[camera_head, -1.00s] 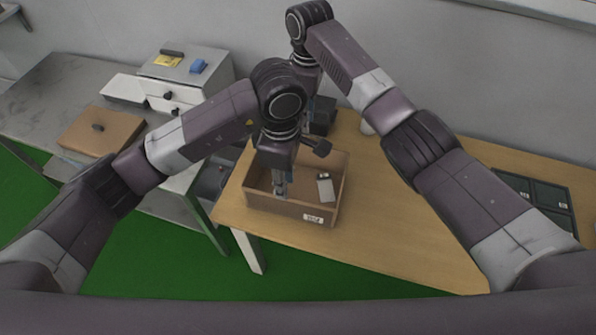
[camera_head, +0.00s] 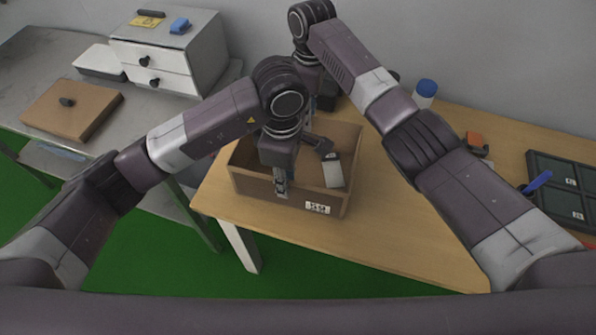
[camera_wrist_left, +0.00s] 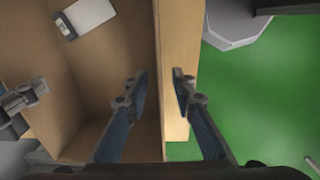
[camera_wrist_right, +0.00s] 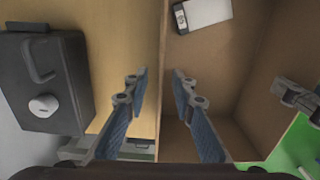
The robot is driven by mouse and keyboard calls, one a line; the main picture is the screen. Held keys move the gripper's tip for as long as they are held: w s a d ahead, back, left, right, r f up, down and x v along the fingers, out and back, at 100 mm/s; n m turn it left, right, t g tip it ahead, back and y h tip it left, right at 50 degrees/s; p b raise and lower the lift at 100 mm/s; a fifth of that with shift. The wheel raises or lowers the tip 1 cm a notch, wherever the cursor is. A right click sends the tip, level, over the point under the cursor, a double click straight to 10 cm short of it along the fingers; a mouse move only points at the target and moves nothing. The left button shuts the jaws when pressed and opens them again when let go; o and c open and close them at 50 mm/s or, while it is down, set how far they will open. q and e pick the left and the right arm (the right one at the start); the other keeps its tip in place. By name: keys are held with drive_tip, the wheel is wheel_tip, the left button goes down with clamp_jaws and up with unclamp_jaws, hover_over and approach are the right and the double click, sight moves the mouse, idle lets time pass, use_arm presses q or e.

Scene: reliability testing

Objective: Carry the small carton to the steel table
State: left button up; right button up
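The small carton (camera_head: 258,188) is an open brown box with a white label on its near side, standing on the wooden table (camera_head: 400,245). A pale grey item with a dark end (camera_head: 333,172) lies inside it. My left gripper (camera_head: 281,186) is at the carton's near wall. In the left wrist view its open fingers (camera_wrist_left: 160,75) are on either side of the wall's rim. In the right wrist view my right gripper (camera_wrist_right: 160,75) is likewise open, its fingers astride the opposite wall. The right fingers are mostly hidden in the head view. The steel table (camera_head: 45,45) is at the left.
On the steel table are a drawer unit (camera_head: 160,55) and a brown lidded box (camera_head: 70,112); its front strip is clear. A blue-capped bottle (camera_head: 425,93), an orange item (camera_head: 475,143) and a dark tray (camera_head: 565,185) are on the wooden table. A black device (camera_wrist_right: 48,80) stands beside the carton.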

sight(307, 145)
use_arm(q)
drive_tip(key=shift+f, duration=0.15)
drive_tip(key=shift+f, duration=0.1)
use_arm(e)
drive_tip(key=shift+f, duration=0.2)
